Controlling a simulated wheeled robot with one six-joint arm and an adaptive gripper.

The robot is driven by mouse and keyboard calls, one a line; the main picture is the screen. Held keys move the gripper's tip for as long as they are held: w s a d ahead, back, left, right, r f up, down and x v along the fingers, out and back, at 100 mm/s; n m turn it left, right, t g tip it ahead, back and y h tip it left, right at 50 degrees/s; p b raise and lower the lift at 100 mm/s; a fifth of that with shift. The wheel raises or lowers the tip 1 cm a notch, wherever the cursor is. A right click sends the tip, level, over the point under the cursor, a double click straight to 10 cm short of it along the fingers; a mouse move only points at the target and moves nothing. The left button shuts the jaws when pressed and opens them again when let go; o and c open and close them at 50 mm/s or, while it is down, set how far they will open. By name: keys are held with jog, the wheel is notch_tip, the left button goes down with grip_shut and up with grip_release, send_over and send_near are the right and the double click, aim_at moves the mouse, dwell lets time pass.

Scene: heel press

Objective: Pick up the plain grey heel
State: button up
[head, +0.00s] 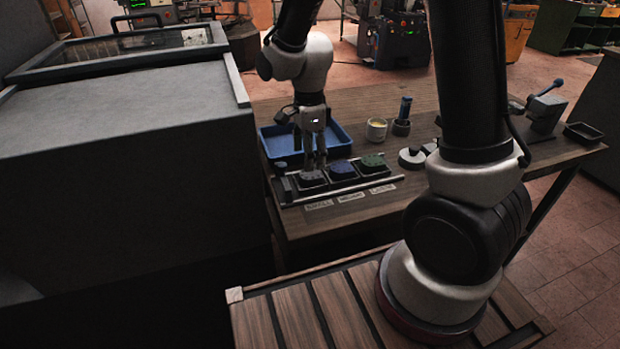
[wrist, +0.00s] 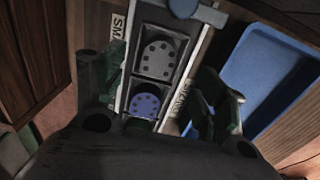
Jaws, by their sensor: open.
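The plain grey heel (head: 311,180) lies in the left compartment of a three-compartment rack (head: 287,192). In the wrist view the grey heel (wrist: 158,60) is a rounded plate with dark dots, flat in its compartment. My gripper (head: 315,167) points down over that compartment, and its fingers partly cover the heel in the head view. In the wrist view my gripper (wrist: 163,72) is open, with one finger on each side of the rack and nothing between them gripped. A blue heel (wrist: 145,104) lies in the middle compartment and a green heel (head: 373,161) in the right one.
A blue tray (head: 272,149) stands just behind the rack, close to my gripper. White labels (head: 351,197) lie along the rack's front. A pale cup (head: 376,130) and a dark holder (head: 401,128) stand behind. A large grey cabinet (head: 120,130) is at left.

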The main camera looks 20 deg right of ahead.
aim_at(310, 173)
jog(key=f, duration=0.6)
jog(key=shift+d, duration=0.2)
jog(key=c, duration=1.1)
